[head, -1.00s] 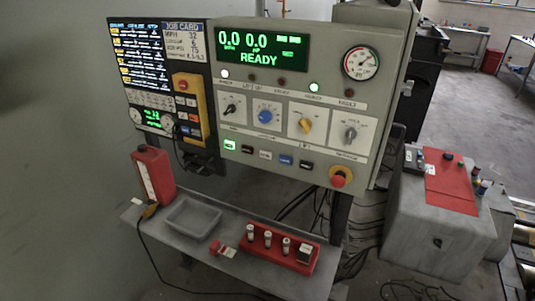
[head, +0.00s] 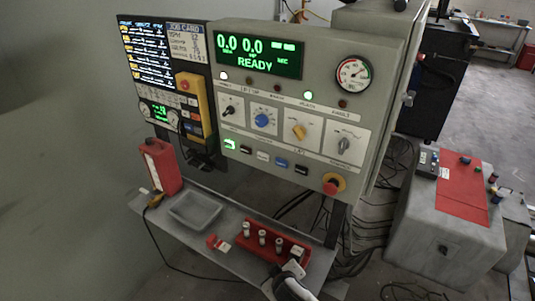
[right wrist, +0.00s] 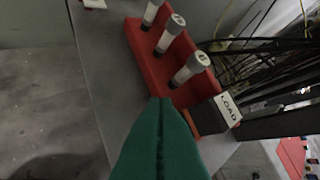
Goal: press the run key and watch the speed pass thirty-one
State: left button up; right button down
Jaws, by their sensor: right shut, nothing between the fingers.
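The control console (head: 378,65) fills the middle of the head view. Its green display (head: 258,54) reads 0.0 and 0.0 with READY below. A row of keys runs along the lower panel; the leftmost key (head: 230,144) is lit green, and I cannot read its label. My right gripper (head: 292,268) is low in the head view, in front of the right end of the red rack, well below the keys. In the right wrist view its green fingers (right wrist: 165,103) are shut and empty, close to the rack. My left gripper is not in view.
The red rack (head: 262,247) holds several white-topped pegs and a LOAD block (right wrist: 229,110) on the shelf. A grey tray (head: 194,211) and a red box (head: 160,166) stand left of it. A red emergency-stop button (head: 332,186) sits at the console's lower right.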

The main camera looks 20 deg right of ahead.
aim_at(257, 155)
jog(key=w+a+r+n+t, duration=0.2)
jog(key=w+r+t, duration=0.2)
jog(key=w+r, duration=0.4)
jog(key=w+a+r+n+t+p, duration=0.1)
jog(key=w+r+t, duration=0.3)
jog(key=w+r, duration=0.4)
notch_tip(257, 155, up, 5)
jog(key=shift+w+a+r+n, duration=0.1)
jog(key=shift+w+a+n, duration=0.25)
jog(key=shift+a+n, duration=0.35)
jog(key=shift+w+d+b, duration=0.1)
jog(key=shift+w+d, duration=0.8)
jog(key=shift+d, duration=0.25)
jog(key=shift+w+d+b, duration=0.1)
jog(key=shift+w+d, duration=0.85)
jog(key=shift+d, duration=0.25)
jog(key=shift+w+d+b, duration=0.1)
jog(key=shift+w+d, duration=0.8)
jog(key=shift+d, duration=0.25)
jog(key=shift+w+d, duration=0.1)
jog(key=shift+w+d, duration=0.15)
jog(key=shift+d, duration=0.05)
